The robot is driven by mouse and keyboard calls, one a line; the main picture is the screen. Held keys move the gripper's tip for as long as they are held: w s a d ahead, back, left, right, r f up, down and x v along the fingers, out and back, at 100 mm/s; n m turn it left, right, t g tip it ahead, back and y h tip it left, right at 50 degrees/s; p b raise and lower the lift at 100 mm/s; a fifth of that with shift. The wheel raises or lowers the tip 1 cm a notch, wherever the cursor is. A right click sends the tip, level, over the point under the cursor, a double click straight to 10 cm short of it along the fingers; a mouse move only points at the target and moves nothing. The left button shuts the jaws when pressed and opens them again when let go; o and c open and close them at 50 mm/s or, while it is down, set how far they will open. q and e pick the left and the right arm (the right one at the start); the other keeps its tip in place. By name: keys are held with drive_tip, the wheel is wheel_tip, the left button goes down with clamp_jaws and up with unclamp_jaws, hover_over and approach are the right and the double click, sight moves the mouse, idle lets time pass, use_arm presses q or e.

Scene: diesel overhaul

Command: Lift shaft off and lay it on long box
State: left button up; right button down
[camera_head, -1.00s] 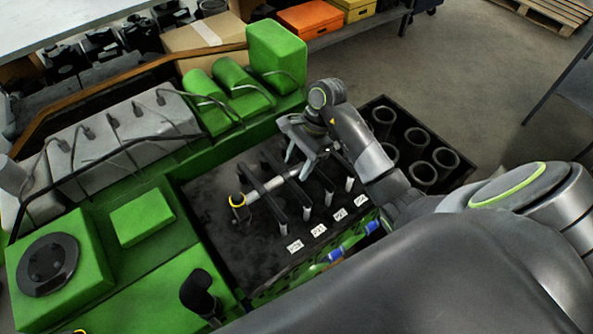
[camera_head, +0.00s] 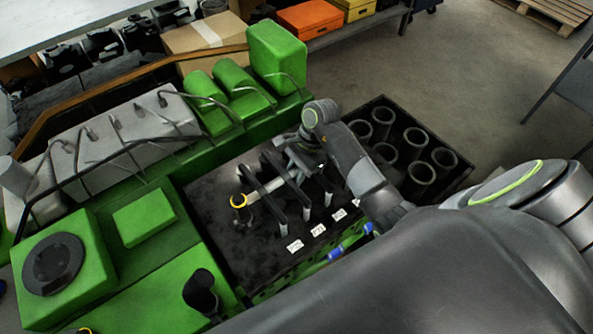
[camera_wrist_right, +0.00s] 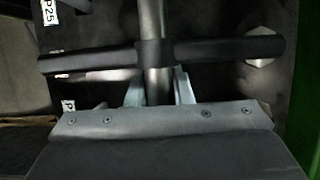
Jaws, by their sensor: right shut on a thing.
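The shaft still lies level. I cannot tell which object is the long box. My left gripper is not in view.
The green engine block (camera_head: 145,215) surrounds the plate on the left. White labels (camera_head: 318,231) line the plate's front edge. A black crate (camera_head: 462,185) with several grey cylinders stands to the right. A cardboard box (camera_head: 190,40) and an orange box (camera_head: 310,18) are behind.

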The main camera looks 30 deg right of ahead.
sight(291, 170)
drive_tip(key=shift+w+r, duration=0.15)
wheel_tip(291, 170, up, 4)
drive_tip(key=shift+r+b, duration=0.25)
drive_tip(key=shift+b, duration=0.25)
wheel_tip(291, 170, up, 4)
drive_tip(key=shift+f+p, duration=0.2)
drive_tip(key=shift+p, duration=0.95)
drive_tip(key=shift+r+p, duration=1.9)
drive_tip(key=shift+p, duration=0.1)
wheel_tip(291, 170, up, 3)
drive_tip(key=p, duration=0.3)
